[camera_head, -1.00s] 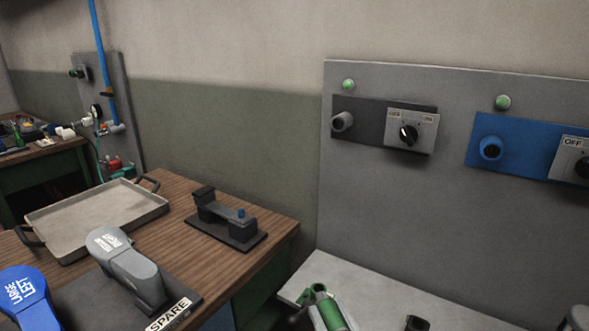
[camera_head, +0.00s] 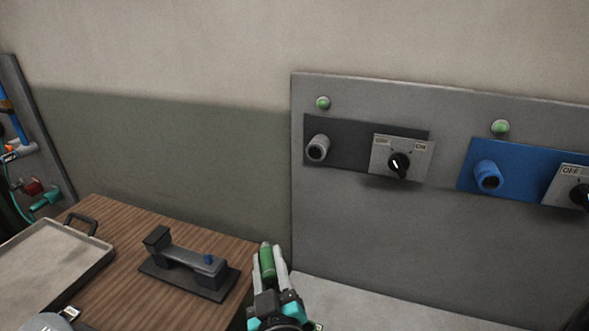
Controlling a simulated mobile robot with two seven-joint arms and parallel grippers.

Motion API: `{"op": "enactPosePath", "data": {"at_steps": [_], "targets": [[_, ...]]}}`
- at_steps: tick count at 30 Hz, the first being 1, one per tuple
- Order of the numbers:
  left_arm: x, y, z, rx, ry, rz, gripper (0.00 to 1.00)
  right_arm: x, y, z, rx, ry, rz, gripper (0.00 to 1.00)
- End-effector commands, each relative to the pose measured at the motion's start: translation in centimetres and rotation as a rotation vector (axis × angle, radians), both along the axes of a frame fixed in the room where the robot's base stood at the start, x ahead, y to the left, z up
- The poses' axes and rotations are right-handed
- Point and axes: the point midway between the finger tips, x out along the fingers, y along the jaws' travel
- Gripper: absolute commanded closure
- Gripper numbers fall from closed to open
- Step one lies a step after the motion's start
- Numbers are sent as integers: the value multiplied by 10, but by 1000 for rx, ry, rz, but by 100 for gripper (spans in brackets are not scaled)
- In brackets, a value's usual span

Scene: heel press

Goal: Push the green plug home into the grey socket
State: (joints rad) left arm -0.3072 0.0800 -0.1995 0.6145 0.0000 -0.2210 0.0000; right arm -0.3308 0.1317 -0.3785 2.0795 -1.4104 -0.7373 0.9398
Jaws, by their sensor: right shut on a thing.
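The green plug (camera_head: 267,263) is between the fingers of my right gripper (camera_head: 270,261), which is shut on it. The plug points up and away, with its tip showing above the fingers. The grey socket (camera_head: 317,148) is a short round tube with a dark, empty opening, on a dark grey plate on the upright panel. The gripper and plug are below and left of the socket in the picture, well apart from it.
A grey switch box (camera_head: 401,158) adjoins the grey socket. A blue socket (camera_head: 488,176) is further right. A wooden table (camera_head: 194,310) at left bears a tray (camera_head: 55,262) and a dark fixture (camera_head: 189,265). The pale bench top (camera_head: 360,303) under the panel looks clear.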

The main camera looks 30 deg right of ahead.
Motion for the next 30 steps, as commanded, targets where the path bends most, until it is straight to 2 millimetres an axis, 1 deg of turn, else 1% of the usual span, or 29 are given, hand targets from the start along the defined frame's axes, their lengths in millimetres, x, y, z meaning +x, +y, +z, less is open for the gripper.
{"op": "enactPosePath", "data": {"at_steps": [1, 5, 6, 12, 15, 18, 21, 30], "targets": [[0, 0, 14, 0, 0, 0, 29, 5, -3, 17, -34, 3, -31, 100], [2, 0, 35, 0, -2, 0, 29, 12, -16, 44, -115, 40, -146, 100], [2, 0, 41, -1, -4, 0, 29, 14, -20, 54, -140, 53, -186, 100], [7, -1, 71, -2, -12, 0, 29, 16, -42, 104, -246, 135, -378, 100], [9, -1, 81, -2, -16, -1, 29, 15, -51, 123, -282, 171, -452, 100], [10, -1, 86, -3, -17, -1, 29, 12, -56, 135, -304, 200, -502, 100], [10, -1, 88, -3, -17, -1, 29, 11, -59, 139, -315, 216, -527, 100], [10, -1, 86, -3, -17, -1, 29, 19, -70, 138, -319, 219, -535, 100]]}}
